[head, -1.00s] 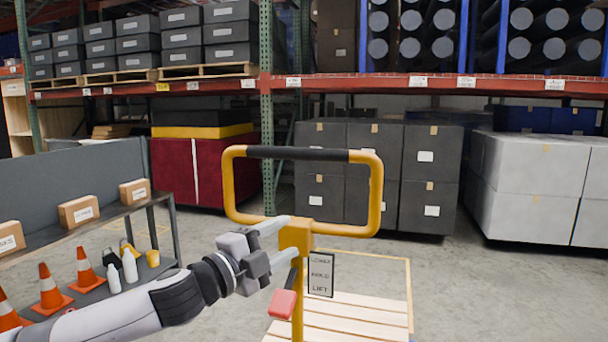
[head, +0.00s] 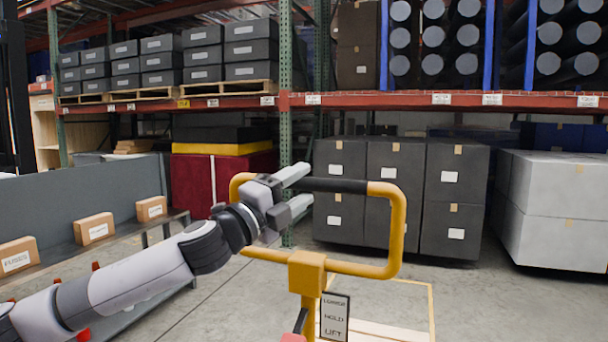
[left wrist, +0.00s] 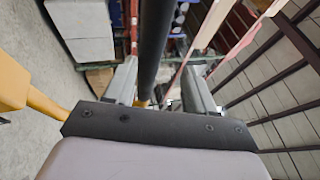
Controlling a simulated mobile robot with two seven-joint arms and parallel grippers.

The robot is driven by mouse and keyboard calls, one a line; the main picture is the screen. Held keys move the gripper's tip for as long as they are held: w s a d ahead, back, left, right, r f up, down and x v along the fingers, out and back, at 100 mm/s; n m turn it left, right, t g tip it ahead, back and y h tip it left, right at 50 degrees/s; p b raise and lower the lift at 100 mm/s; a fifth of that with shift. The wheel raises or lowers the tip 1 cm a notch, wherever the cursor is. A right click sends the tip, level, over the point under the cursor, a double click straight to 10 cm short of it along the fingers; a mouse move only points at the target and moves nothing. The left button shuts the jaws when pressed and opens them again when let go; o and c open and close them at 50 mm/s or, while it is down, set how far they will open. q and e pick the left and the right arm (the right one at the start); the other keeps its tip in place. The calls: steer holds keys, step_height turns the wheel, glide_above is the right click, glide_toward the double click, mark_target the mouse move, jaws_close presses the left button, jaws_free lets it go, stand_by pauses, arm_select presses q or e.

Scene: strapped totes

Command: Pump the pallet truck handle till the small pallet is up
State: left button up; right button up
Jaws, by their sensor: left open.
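The pallet truck handle is a yellow loop (head: 396,235) with a black grip bar (head: 345,186) along its top, on a yellow post (head: 308,272). My left gripper (head: 302,188) is open at the bar's left part, one finger above its level and one below. In the left wrist view the black bar (left wrist: 153,45) runs between the two open fingers (left wrist: 160,88); I cannot tell whether they touch it. A "LOWER HOLD LIFT" sign (head: 335,318) and the top of a red lever (head: 292,338) show beside the post. Slats of the small pallet (head: 375,331) show behind, mostly cut off. My right gripper is out of view.
A grey bench with small cartons (head: 95,228) stands at the left, partly behind my left arm. Dark stacked boxes (head: 340,190) and pale boxes (head: 555,200) stand under the racking beyond the handle. Open concrete floor (head: 490,300) lies to the right.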

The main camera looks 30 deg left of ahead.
arm_select(q)
steer(key=shift+x, duration=0.85)
